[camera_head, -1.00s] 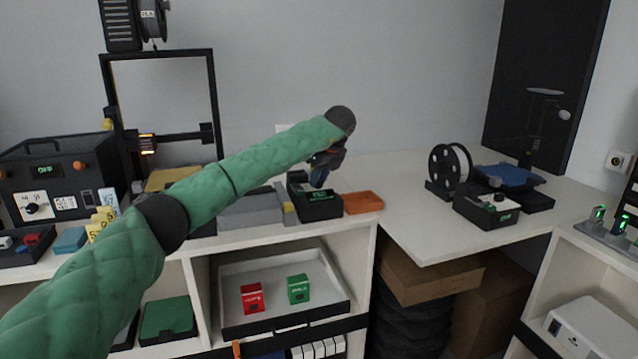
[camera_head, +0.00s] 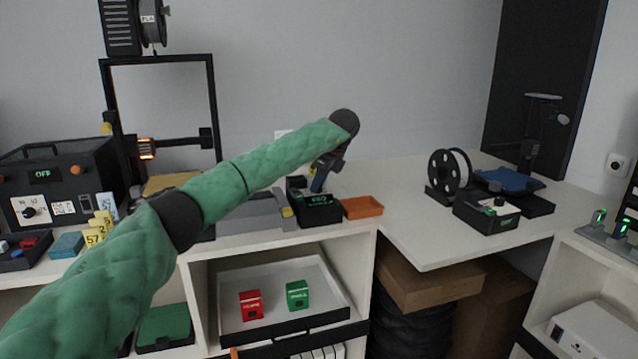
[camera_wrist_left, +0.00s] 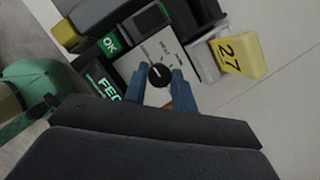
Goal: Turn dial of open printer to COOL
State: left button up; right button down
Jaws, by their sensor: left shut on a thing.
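The black control box (camera_head: 318,214) with a green-lit screen stands on the white counter, in front of the open-frame printer (camera_head: 212,100) and to its right. Its round black dial (camera_wrist_left: 159,74) with a white pointer mark sits on a pale labelled plate in the left wrist view. The screen (camera_wrist_left: 108,85) shows green text starting with FE, cut off by my finger. My left gripper (camera_wrist_left: 159,92) has its blue fingers shut on the dial. In the head view the left gripper (camera_head: 318,183) is tilted over the box and hides the dial. My right gripper is not in view.
An orange tray (camera_head: 362,207) lies just right of the box. A yellow tag marked 27 (camera_wrist_left: 238,56) is close to the dial in the wrist view. A second dial box (camera_head: 487,215) stands by a spool (camera_head: 450,172) at right.

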pick_arm(q)
jog(key=shift+r, duration=0.1)
jog(key=o, duration=1)
jog(key=v, duration=0.7)
jog(key=shift+d+r+b, duration=0.1)
jog(key=shift+r+b, duration=0.2)
